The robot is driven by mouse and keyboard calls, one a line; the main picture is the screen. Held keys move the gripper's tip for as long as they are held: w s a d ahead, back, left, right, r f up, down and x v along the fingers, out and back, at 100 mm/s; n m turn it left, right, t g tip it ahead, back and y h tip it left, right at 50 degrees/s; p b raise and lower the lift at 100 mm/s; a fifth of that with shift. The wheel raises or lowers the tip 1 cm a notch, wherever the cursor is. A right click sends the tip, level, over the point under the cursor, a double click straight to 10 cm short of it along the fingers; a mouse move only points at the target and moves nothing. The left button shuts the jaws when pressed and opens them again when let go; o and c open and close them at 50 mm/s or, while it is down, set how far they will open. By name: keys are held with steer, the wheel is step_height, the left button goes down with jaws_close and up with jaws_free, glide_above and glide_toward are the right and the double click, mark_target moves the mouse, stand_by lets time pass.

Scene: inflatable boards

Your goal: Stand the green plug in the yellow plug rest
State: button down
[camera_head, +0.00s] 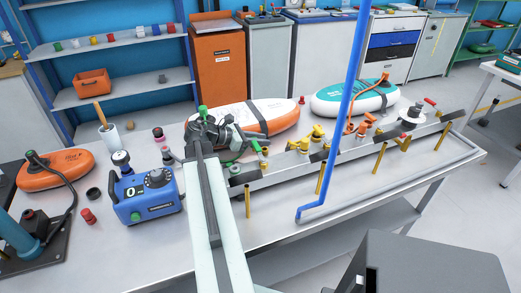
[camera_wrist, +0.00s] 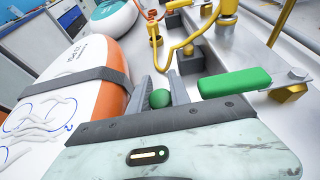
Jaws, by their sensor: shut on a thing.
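My gripper (camera_head: 205,122) is over the table in front of the orange-and-white board. In the wrist view the round green end of the plug (camera_wrist: 160,98) sits between the two fingers. Yellow fittings (camera_head: 318,131) stand on the rail to the right of my gripper, and a bent yellow piece (camera_wrist: 186,47) shows ahead in the wrist view. I cannot tell which yellow piece is the plug rest. The plug is apart from the yellow fittings.
A green lever (camera_wrist: 235,82) lies just right of my fingers. The orange-and-white board (camera_wrist: 75,95) lies close on the left. A blue pump box (camera_head: 146,195) stands left of my arm. A blue post (camera_head: 352,85) rises in front of the rail (camera_head: 350,150).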

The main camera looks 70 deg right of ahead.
step_height(320, 180, down, 3)
steer(key=shift+f+b, duration=0.1)
steer(key=shift+b, duration=0.95)
steer(key=shift+r, duration=0.25)
steer(key=shift+f, duration=0.25)
steer(key=c, duration=1.2)
jaws_free()
steer(key=shift+r, duration=0.1)
